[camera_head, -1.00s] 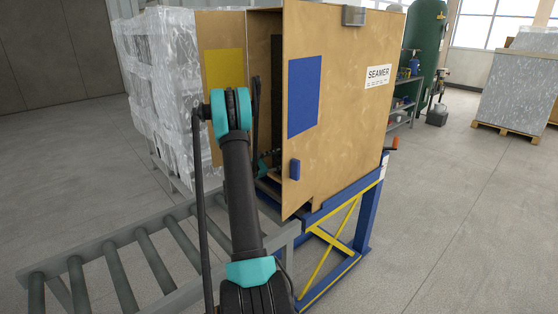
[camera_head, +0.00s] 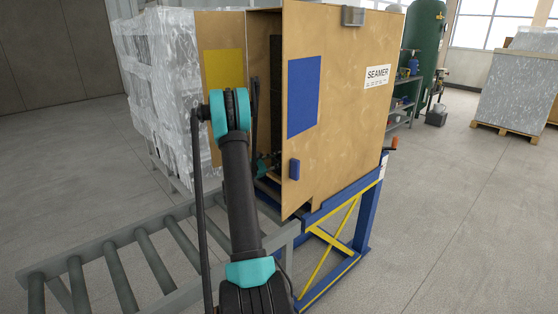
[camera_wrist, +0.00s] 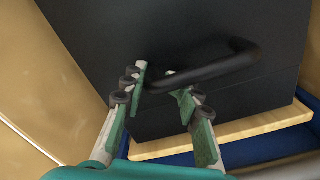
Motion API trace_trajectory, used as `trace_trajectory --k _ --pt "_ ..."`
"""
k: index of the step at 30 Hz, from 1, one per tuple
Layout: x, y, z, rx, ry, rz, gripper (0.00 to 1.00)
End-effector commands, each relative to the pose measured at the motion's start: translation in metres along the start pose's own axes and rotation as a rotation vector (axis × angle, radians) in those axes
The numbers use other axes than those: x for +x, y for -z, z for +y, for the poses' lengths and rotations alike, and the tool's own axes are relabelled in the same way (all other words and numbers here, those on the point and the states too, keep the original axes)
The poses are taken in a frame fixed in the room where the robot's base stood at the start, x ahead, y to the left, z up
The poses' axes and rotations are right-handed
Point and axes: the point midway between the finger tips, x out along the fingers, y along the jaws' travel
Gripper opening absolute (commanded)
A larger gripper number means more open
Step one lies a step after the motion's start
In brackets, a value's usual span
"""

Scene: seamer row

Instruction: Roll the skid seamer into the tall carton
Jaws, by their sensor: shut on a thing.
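The tall carton (camera_head: 345,110) stands upright with its opening facing left. It is tan, with a SEAMER label and a blue patch on its side. The dark skid seamer (camera_head: 277,125) shows as a narrow strip inside the opening. In the wrist view the seamer (camera_wrist: 220,105) is a black box on a pale wooden skid (camera_wrist: 235,132), with tan carton walls on both sides. My gripper (camera_wrist: 162,93) is shut on the seamer's black bar handle (camera_wrist: 215,70). In the head view my gripper is mostly hidden behind my arm and the carton's edge.
A blue stand with yellow braces (camera_head: 345,235) is under the carton. A grey roller conveyor (camera_head: 145,250) runs up to it from the left. A wrapped pallet load (camera_head: 165,90) stands behind left. Open floor (camera_head: 460,220) lies to the right.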

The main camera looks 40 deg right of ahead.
Motion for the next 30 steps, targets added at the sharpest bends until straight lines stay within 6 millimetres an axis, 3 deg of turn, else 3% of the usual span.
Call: trace_trajectory --k 13,14,19,30 --pt "-0.0014 0.0016 0.0005 -0.001 0.006 0.000 0.00" --pt "-0.0014 0.0015 0.0004 -0.001 0.006 0.000 0.31" --pt "-0.0016 0.0017 0.0009 0.000 0.005 0.000 0.52" --pt "-0.0046 0.0022 0.0021 0.000 0.002 0.001 0.55"
